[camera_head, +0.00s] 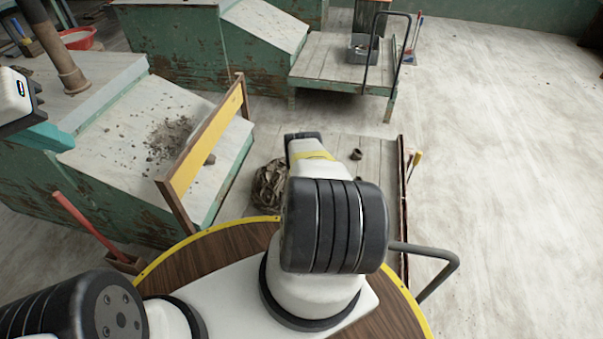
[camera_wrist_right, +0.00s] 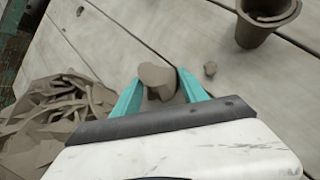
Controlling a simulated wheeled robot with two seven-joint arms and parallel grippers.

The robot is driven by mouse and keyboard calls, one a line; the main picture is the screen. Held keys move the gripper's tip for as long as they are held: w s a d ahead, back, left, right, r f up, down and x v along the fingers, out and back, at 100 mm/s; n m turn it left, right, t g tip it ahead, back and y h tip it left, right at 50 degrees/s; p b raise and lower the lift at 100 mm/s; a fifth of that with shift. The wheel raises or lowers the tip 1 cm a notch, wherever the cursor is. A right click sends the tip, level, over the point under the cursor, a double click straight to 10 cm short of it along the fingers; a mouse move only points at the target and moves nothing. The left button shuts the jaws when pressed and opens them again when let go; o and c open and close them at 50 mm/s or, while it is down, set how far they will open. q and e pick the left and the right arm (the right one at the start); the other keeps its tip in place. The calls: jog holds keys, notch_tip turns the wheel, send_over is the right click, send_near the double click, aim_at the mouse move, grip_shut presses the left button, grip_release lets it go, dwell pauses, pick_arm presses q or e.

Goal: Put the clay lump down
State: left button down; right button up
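The clay lump (camera_wrist_right: 157,76) is a small grey-brown piece in the right wrist view. It sits between the teal fingertips of my right gripper (camera_wrist_right: 160,82), which appear closed against its two sides. Pale planks lie behind it; I cannot tell how far above them it is. In the head view my right arm hides the lump and this gripper's fingers. My left gripper (camera_head: 42,137) is at the left edge of the head view, its teal part over the green bench. Its finger gap cannot be made out.
A heap of clay trimmings (camera_wrist_right: 48,115) lies at left. A yellow board (camera_head: 205,140) edges the crumb-strewn green bench (camera_head: 110,145). Open floor (camera_head: 510,170) lies right.

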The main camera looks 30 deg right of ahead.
jog(key=o, duration=0.4)
jog(key=shift+r, duration=0.1)
